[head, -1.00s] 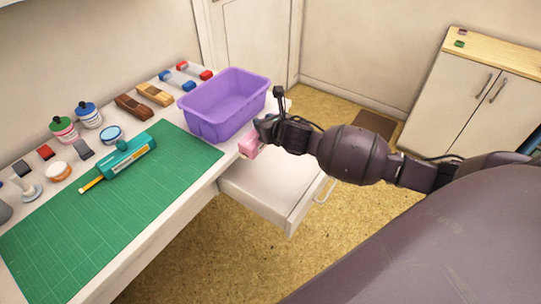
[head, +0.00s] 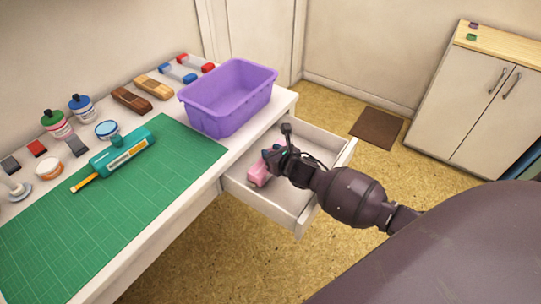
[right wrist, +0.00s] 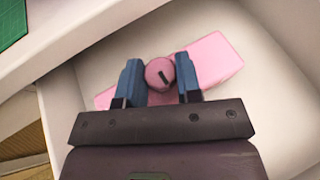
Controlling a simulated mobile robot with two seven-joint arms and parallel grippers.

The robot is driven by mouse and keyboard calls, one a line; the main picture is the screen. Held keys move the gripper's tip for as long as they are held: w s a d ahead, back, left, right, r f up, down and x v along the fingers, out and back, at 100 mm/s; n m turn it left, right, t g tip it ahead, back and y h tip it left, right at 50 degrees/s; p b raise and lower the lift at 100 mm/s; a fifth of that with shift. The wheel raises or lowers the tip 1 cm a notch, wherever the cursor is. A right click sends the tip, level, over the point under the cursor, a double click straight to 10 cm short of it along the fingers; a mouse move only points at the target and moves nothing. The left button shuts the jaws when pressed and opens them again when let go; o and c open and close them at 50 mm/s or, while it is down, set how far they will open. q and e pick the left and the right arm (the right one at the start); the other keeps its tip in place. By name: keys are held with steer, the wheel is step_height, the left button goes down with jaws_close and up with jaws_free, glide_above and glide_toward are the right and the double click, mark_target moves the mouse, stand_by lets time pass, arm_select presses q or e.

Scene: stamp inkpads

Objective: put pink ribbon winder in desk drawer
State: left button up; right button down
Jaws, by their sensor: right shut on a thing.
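The pink ribbon winder (head: 258,173) is in my right gripper (head: 270,158), over the open desk drawer (head: 296,217). In the right wrist view, the blue fingers of my right gripper (right wrist: 159,82) are shut on the round pink knob of the winder (right wrist: 215,60). The winder's long pink body lies crosswise beyond the fingers, inside the drawer walls (right wrist: 100,25). I cannot tell whether it touches the drawer floor. The drawer is pulled out from under the desk and otherwise looks empty. My left gripper is not in view.
A purple bin (head: 228,98) stands on the desk corner above the drawer. A green cutting mat (head: 120,215) with a teal tool (head: 122,155) covers the desk front. Bottles, pads and stamps line the back.

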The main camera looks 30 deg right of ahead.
steer(key=shift+f, duration=0.7)
steer(key=shift+r, duration=0.2)
steer(key=shift+f, duration=0.2)
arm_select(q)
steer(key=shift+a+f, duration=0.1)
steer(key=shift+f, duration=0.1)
arm_select(e)
steer(key=c, duration=0.8)
jaws_free()
